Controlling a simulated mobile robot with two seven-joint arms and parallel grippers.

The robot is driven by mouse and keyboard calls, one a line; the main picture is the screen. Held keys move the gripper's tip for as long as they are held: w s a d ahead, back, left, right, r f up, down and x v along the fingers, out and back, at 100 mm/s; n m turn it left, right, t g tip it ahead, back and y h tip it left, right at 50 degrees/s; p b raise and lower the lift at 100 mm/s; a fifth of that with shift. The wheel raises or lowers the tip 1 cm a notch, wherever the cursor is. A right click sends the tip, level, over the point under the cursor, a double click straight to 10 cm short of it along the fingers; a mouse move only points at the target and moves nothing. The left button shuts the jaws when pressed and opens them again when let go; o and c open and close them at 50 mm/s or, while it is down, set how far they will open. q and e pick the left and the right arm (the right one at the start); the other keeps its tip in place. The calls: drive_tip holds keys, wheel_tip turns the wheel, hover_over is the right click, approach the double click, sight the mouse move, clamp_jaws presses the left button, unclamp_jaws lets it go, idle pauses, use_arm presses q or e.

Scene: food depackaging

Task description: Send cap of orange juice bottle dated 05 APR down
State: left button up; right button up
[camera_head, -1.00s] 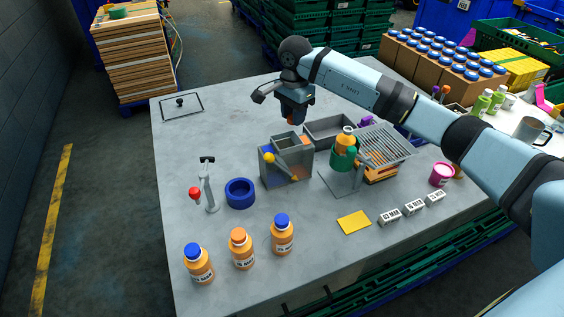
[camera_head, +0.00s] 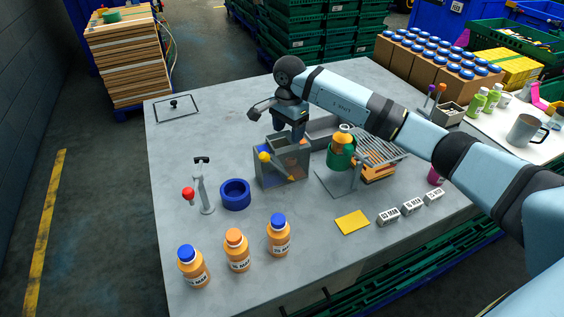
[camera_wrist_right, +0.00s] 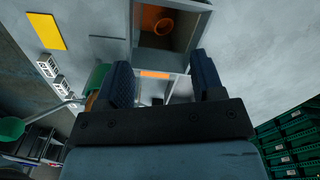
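An orange juice bottle (camera_head: 342,140) stands in a green holder (camera_head: 341,158); its top looks pale and bare, and its date cannot be read. A grey two-compartment box (camera_head: 268,172) with blue and orange panels and a yellow-knobbed lever (camera_head: 264,156) stands left of it. My right gripper (camera_head: 291,136) points down at the box's back edge. In the right wrist view my fingers (camera_wrist_right: 165,80) are apart with no cap seen between them. An orange round hollow piece, seemingly the cap (camera_wrist_right: 163,24), is inside a box compartment (camera_wrist_right: 187,38). My left gripper is not in view.
Three capped juice bottles (camera_head: 238,251) stand at the front left. A blue ring (camera_head: 235,194) and a red-knobbed stand (camera_head: 205,190) are behind them. A yellow card (camera_head: 352,222) and white date blocks (camera_head: 412,207) lie front right. A wire rack (camera_head: 385,147) stands beside the holder.

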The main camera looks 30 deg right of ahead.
wheel_tip(320, 180, up, 14)
drive_tip(key=b, duration=0.2)
idle(0.4)
drive_tip(key=shift+f, duration=0.15)
